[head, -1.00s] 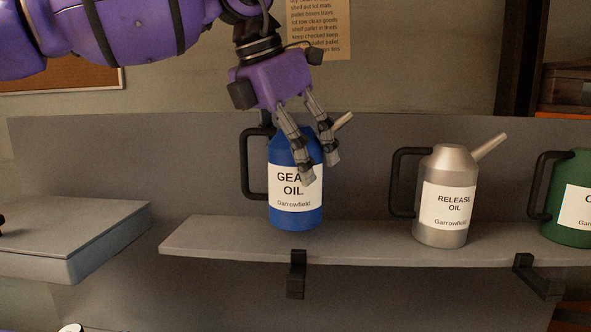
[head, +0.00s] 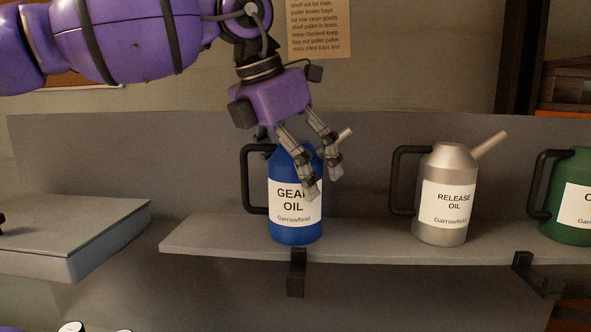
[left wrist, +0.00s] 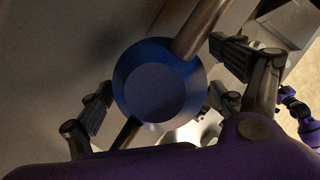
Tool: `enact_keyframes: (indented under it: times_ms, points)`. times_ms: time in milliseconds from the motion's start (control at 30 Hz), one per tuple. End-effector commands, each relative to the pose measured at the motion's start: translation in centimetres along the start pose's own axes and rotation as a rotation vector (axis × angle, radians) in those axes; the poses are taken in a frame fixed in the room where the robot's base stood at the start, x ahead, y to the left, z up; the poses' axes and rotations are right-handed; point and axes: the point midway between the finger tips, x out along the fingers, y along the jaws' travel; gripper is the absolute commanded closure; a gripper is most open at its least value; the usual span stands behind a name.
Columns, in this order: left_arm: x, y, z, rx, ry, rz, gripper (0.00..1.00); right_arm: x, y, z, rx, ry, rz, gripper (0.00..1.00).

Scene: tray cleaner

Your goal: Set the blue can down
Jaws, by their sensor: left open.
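The blue can (head: 294,232), labelled "GEAR OIL", stands upright on the grey shelf (head: 200,244), close to its front edge. Its black handle is on the left and its spout points to the right. My left gripper (head: 323,184) is over the can's upper right side, pointing down, with its fingers apart. One fingertip covers part of the label. In the left wrist view the can's round blue top (left wrist: 155,92) lies between the spread fingers; whether they touch it I cannot tell. My right gripper is out of view.
A silver can (head: 437,232) labelled "RELEASE OIL" stands to the right on the same shelf, with a green can (head: 565,232) beyond it. A grey panel rises behind the shelf. A grey flat-topped block (head: 70,228) is at the left. Shelf left of the blue can is bare.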

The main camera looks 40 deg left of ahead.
Motion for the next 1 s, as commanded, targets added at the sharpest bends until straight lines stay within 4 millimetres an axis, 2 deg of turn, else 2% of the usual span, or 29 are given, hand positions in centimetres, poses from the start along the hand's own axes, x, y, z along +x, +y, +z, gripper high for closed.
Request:
enact_keyframes:
  times_ms: [133, 233, 500, 700, 833, 1000]
  points:
    - [-0.5, 0.0, 0.2, 0.0, -0.001, 0.001, 0.13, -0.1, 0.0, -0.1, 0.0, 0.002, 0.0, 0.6]
    - [-1.6, 0.0, 0.2, 0.0, -0.004, 0.0, 0.13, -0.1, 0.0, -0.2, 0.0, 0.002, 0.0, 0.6]
    - [-7.5, 0.0, 0.2, -0.001, -0.005, 0.002, 0.13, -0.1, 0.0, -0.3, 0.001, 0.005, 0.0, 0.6]
    - [-10.8, 0.0, 0.2, -0.001, -0.003, 0.001, 0.13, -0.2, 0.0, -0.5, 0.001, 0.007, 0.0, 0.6]
    - [-12.0, 0.0, 0.1, -0.001, -0.001, 0.001, 0.13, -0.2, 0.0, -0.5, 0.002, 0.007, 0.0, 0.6]
    - [-12.3, 0.0, 0.1, 0.0, 0.0, 0.0, 0.13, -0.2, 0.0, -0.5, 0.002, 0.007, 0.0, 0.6]
